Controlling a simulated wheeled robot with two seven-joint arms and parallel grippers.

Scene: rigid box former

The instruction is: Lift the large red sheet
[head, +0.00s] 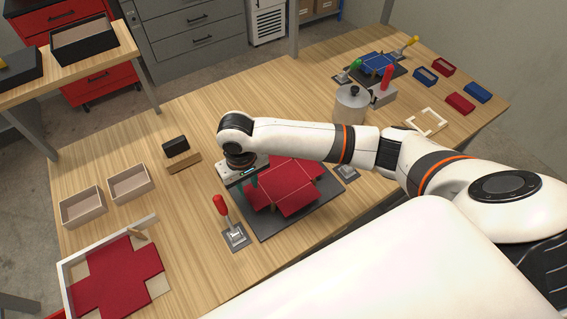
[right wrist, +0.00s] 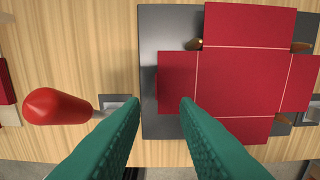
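A red cross-shaped sheet (head: 290,190) with pale crease lines lies on a dark plate (head: 328,203) near the table's middle. It also shows in the right wrist view (right wrist: 243,70), on the dark plate (right wrist: 162,35). A second red cross-shaped sheet (head: 115,277) lies in a white-edged tray (head: 67,283) at the lower left. I cannot tell which is the large one. My right gripper (head: 250,180) is over the left side of the middle sheet. In the right wrist view its green fingers (right wrist: 160,103) are apart, with the sheet's left flap partly showing between them. My left gripper is not in view.
A red-handled clamp (head: 222,207) stands left of the plate, close to my gripper. Two beige open boxes (head: 82,207) and a black block on wood (head: 176,147) are further left. A metal pot (head: 350,104) and small red and blue boxes stand toward the right.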

